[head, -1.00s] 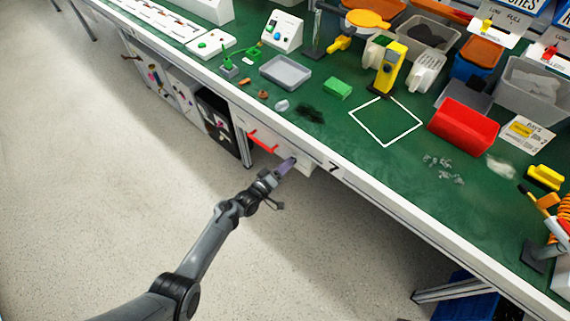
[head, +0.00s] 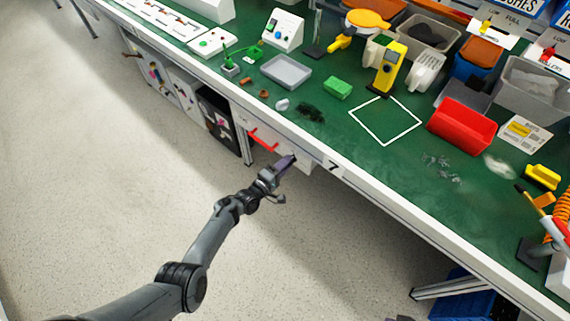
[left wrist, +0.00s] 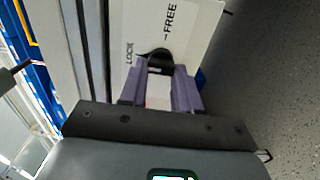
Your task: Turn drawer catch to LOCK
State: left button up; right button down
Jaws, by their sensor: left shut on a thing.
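The drawer front (head: 305,166) is a pale panel under the bench edge, with a red handle (head: 262,140) to its left. In the left wrist view the panel (left wrist: 196,38) carries the words LOCK and FREE above a dark rotary catch (left wrist: 155,56). My left gripper (left wrist: 159,78) has its two purple fingers shut on the catch, one on each side. The fingers hide part of the catch, so its exact pointing is hard to tell. In the head view the left gripper (head: 286,163) is at the drawer front and covers the catch. My right gripper is out of view.
The green bench top (head: 290,125) lies above the drawer, with a grey tray (head: 286,72), a green block (head: 337,88) and a red bin (head: 462,126) on it. A dark cabinet (head: 218,122) stands left under the bench. The floor in front is clear.

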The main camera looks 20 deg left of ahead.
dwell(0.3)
pick_arm(q)
jog(key=o, duration=1.1)
jog(key=shift+c, duration=0.2)
jog(key=p+v, duration=0.4)
jog(key=v, duration=0.7)
jog(key=shift+d, duration=0.1)
